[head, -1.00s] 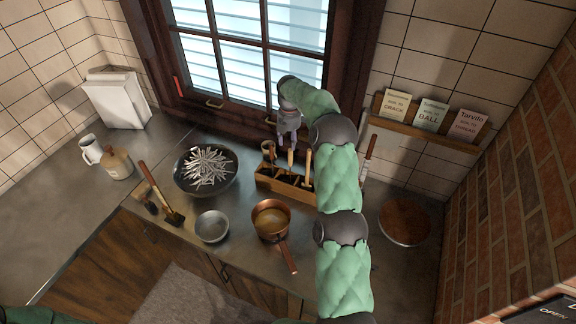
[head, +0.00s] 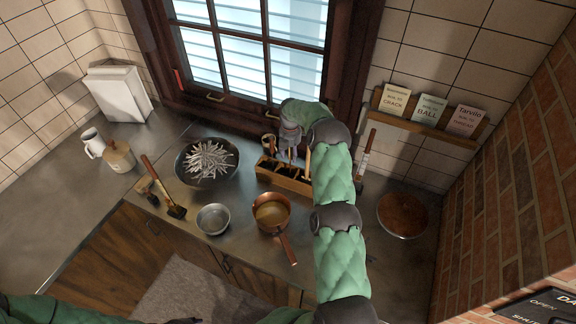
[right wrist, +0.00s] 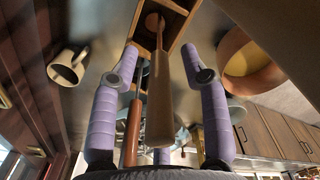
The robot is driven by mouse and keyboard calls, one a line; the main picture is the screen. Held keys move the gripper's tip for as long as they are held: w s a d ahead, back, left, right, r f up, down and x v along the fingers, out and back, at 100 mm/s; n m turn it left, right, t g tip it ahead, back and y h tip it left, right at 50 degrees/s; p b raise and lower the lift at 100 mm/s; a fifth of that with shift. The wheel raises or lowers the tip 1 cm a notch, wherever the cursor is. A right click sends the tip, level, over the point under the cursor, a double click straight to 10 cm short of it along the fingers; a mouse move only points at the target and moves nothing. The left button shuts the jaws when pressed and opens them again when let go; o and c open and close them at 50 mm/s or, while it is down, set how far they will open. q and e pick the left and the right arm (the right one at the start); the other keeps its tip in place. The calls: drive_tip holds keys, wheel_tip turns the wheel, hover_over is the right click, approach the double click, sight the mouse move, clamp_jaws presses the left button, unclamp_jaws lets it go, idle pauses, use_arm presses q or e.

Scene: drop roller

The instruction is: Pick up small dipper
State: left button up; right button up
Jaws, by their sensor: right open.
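A wooden caddy (head: 285,178) on the counter holds several upright wooden-handled tools. I cannot tell for certain which is the small dipper, as the tools' lower ends are hidden inside. My right gripper (head: 287,157) is open at the caddy. In the right wrist view its two purple fingers (right wrist: 158,62) stand apart on either side of a pale wooden handle (right wrist: 158,100), not visibly gripping it. A darker brown handle (right wrist: 133,125) is close by on the left. Of my left arm, only green sleeve and a dark sliver show at the head view's bottom edge.
A copper saucepan (head: 271,214) and a grey bowl (head: 213,219) stand in front of the caddy. A dark pan with pale strips (head: 208,163) is to the left. A small beige mug (right wrist: 66,68) stands on the window side. A round brown board (head: 402,215) lies right.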

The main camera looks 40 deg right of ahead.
clamp_jaws()
idle(0.3)
